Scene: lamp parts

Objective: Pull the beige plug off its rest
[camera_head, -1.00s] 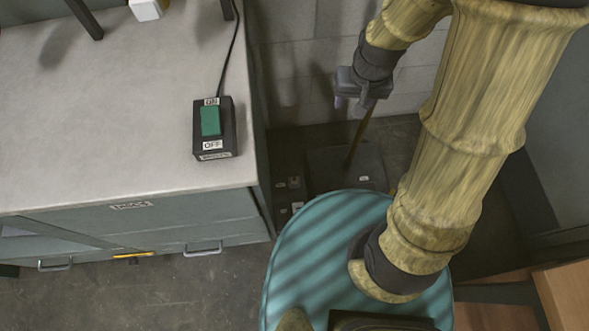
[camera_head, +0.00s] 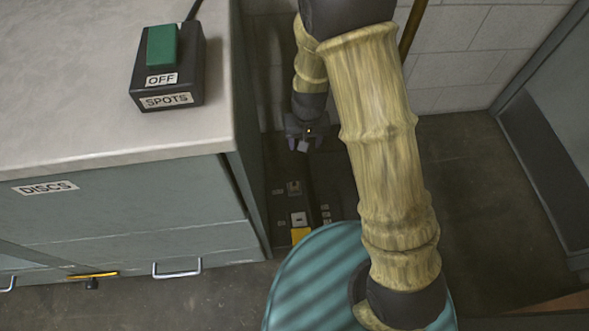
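My gripper (camera_head: 306,138) hangs in the gap between the cabinet and the wall, above a dark low unit on the floor. A small pale grey piece shows at its tip; I cannot tell whether it is a finger or a held thing, nor whether the gripper is open. Below it, a small grey-beige block (camera_head: 294,187) sits on the dark unit, perhaps the beige plug on its rest; it is too small to be sure. The gripper appears apart from this block. A whitish piece (camera_head: 299,218) and a yellow piece (camera_head: 300,235) lie nearer to me.
The cabinet (camera_head: 120,205) with a pale top stands at left, close to my gripper. A switch box (camera_head: 168,85) marked OFF and SPOTS, with a green rocker, lies on it. A block wall (camera_head: 460,70) is behind. Dark floor (camera_head: 470,200) at right is clear.

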